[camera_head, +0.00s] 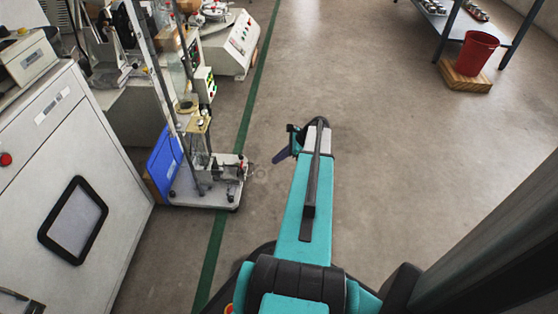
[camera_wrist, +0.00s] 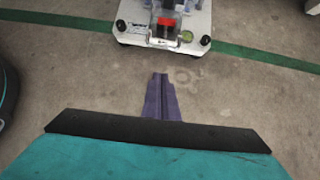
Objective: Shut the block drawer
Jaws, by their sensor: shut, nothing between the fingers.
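No block drawer can be made out in either view. My gripper (camera_head: 279,158) is at the end of the teal arm, above bare floor near the middle of the head view. In the wrist view its purple fingers (camera_wrist: 160,77) lie together, with nothing between them. They point toward the white base of a test machine (camera_wrist: 135,36), which looks apart from them. That machine's base (camera_head: 216,197) also shows left of my gripper in the head view.
A large white cabinet (camera_head: 95,140) with a black-framed window stands at the left. Other lab machines (camera_head: 230,45) are at the back left. A red bucket (camera_head: 475,52) sits on a wooden board (camera_head: 464,82) by a table at the upper right. The middle floor is clear.

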